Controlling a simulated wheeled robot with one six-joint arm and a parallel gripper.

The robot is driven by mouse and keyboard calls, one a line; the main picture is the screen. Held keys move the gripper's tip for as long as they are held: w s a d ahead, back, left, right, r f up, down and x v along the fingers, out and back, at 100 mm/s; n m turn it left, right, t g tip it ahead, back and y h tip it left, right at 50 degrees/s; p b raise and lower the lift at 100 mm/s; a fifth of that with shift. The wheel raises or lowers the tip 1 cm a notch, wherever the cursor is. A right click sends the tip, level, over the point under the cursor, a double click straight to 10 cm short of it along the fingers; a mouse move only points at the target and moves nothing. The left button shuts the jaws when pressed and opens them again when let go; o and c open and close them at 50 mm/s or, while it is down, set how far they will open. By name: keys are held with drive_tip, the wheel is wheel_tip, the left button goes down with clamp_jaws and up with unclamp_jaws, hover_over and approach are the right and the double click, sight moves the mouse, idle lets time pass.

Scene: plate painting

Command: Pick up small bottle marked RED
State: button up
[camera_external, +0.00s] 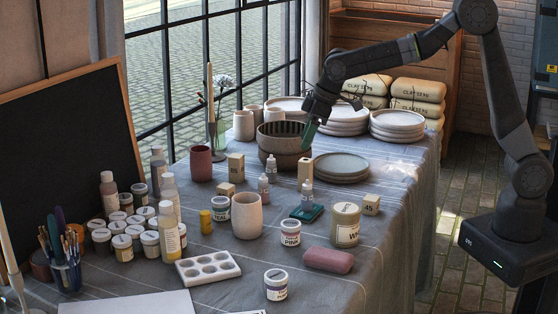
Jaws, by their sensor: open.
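Small white dropper bottles stand near the middle of the cloth-covered table: one behind (271,168), one in front of it to the left (263,190), and one further right (307,193) by a teal pad. Their labels are too small to read, so I cannot tell which one is marked RED. My gripper (308,136) is open and points down, above and behind these bottles, in front of or beside the dark ribbed bowl. Nothing shows between its fingers.
A beige cup (246,216), a teal pad (307,212) and a large paint jar (345,225) stand in front. Paint jars and bottles fill the left.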

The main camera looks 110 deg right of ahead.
drive_tip(key=w+d+m+h+p, duration=0.1)
drive_tip(key=w+d+m+p, duration=0.1)
drive_tip(key=w+d+m, duration=0.4)
drive_tip(key=n, duration=0.2)
approach(267, 181)
drive_tip(key=shift+g, duration=0.4)
drive_tip(key=x, duration=0.7)
drive_tip(key=shift+w+d+r+p, duration=0.1)
drive_tip(key=shift+d+r+p, duration=0.05)
drive_tip(key=shift+d+p, duration=0.25)
drive_tip(key=shift+p+x, duration=0.6)
drive_tip(key=shift+x, duration=2.3)
drive_tip(key=shift+w+a, duration=0.15)
drive_tip(key=shift+a, duration=0.05)
drive_tip(key=c, duration=1.1)
